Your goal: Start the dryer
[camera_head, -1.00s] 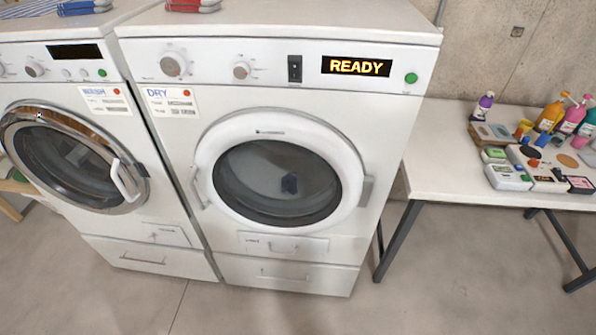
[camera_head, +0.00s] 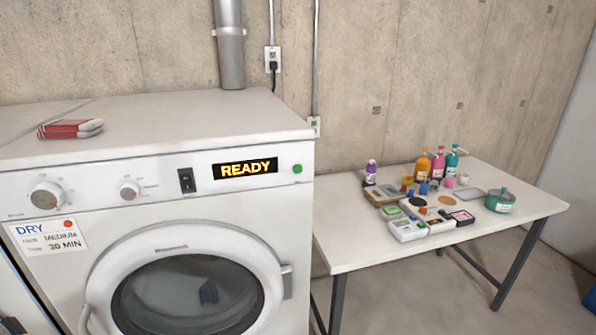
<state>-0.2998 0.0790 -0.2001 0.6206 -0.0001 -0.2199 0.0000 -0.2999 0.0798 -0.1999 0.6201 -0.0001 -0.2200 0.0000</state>
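The dryer (camera_head: 150,242) is the white front-loading machine at the left of the head view. Its round door (camera_head: 185,292) is shut, and a dark item shows behind the glass. The display (camera_head: 245,169) reads READY in yellow letters. A green button (camera_head: 297,169) sits right of the display, and a black rocker switch (camera_head: 186,180) sits left of it. Two knobs, a large one (camera_head: 47,196) and a small one (camera_head: 130,190), are on the panel. A label (camera_head: 47,237) reads DRY, MEDIUM, 30 MIN. Neither gripper is in view.
A white table (camera_head: 350,235) with bottles and small boxes stands to the right of the dryer, with a narrow gap between. A red and white item (camera_head: 70,128) lies on the dryer top. A grey duct (camera_head: 230,45) and a plugged-in outlet (camera_head: 272,60) are behind.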

